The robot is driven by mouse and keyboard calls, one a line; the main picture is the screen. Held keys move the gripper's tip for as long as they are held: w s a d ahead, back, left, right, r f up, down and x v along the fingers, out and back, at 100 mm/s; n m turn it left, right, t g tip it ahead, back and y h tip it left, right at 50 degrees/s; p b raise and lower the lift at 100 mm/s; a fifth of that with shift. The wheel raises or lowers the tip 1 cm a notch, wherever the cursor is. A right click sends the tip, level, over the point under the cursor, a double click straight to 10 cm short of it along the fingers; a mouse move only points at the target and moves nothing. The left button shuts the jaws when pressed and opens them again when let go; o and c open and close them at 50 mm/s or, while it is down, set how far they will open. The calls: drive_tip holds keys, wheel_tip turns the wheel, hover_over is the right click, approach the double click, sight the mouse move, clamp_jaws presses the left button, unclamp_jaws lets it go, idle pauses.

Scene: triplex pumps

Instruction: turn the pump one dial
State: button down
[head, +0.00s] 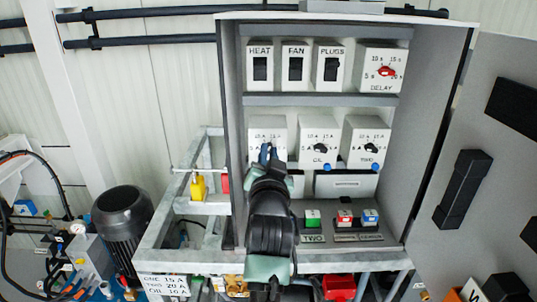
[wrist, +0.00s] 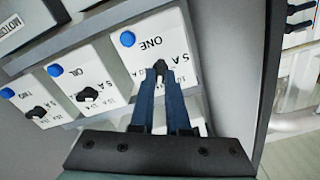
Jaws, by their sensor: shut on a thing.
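The pump one dial is a small black knob (wrist: 160,66) on a white box marked ONE (wrist: 150,40), with a blue button at its corner. In the head view this box (head: 267,125) is the leftmost of the middle row, and my arm hides most of its lower part. My gripper (wrist: 163,72) is shut on the knob, with its two blue fingers at either side of it. In the head view my gripper (head: 267,153) is in front of the box. The knob's pointing direction is hidden by the fingers.
The OIL box (head: 320,125) and TWO box (head: 365,130) with black knobs stand right of it. HEAT, FAN and PLUGS switches and a red DELAY knob (head: 386,71) are above. Coloured buttons (head: 313,217) are below. A placard (head: 163,283) reads ONE 15 A, TWO 20 A, OIL 10 A.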

idle(0.3)
drive_tip(key=c, duration=0.9)
unclamp_jaws()
drive_tip(key=s+b, duration=0.3)
drive_tip(key=s, duration=1)
